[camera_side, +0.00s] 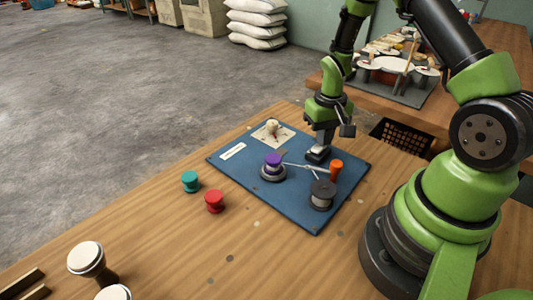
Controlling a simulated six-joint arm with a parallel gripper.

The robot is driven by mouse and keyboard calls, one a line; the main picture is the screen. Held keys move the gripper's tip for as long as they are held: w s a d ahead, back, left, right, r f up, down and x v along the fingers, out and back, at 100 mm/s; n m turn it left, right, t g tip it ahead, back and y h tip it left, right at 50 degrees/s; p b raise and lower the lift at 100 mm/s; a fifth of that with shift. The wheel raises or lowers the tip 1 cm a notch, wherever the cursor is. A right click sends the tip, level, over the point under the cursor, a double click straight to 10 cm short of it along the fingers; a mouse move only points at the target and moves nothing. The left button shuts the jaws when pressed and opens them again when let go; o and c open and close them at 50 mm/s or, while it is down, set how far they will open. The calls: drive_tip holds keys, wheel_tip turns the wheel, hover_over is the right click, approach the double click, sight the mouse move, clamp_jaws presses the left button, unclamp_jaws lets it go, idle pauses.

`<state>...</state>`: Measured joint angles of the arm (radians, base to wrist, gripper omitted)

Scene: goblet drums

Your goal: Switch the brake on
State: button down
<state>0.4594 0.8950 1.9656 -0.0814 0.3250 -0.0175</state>
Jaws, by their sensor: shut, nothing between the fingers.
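A blue board (232,170) lies on the wooden table. My gripper (319,149) is shut and empty, pointing down just over a dark block (316,157) behind the orange knob; contact is unclear.
A teal spool (190,182) and a red spool (214,201) stand on the table left of the board. A white-topped goblet drum (87,258) stands front left. A black crate (401,136) is behind right. The table's front middle is clear.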

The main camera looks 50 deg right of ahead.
drive_tip(key=shift+r, duration=3.5)
drive_tip(key=shift+a+r, duration=0.1)
drive_tip(key=shift+r, duration=0.15)
wheel_tip(320, 180, up, 7)
drive_tip(key=t, duration=0.2)
hover_over(313, 155)
drive_tip(key=s+a+r+n+t, duration=0.1)
drive_tip(key=s+a+r+t, duration=0.2)
drive_tip(key=s+a+r, duration=0.45)
drive_tip(key=s+a+r+n+t+y, duration=0.1)
drive_tip(key=s+a+r+t+y, duration=0.1)
drive_tip(key=s+a+r, duration=0.2)
drive_tip(key=shift+s+a+r, duration=0.3)
drive_tip(key=shift+s+r, duration=0.15)
drive_tip(key=shift+r, duration=0.2)
drive_tip(key=shift+w, duration=0.1)
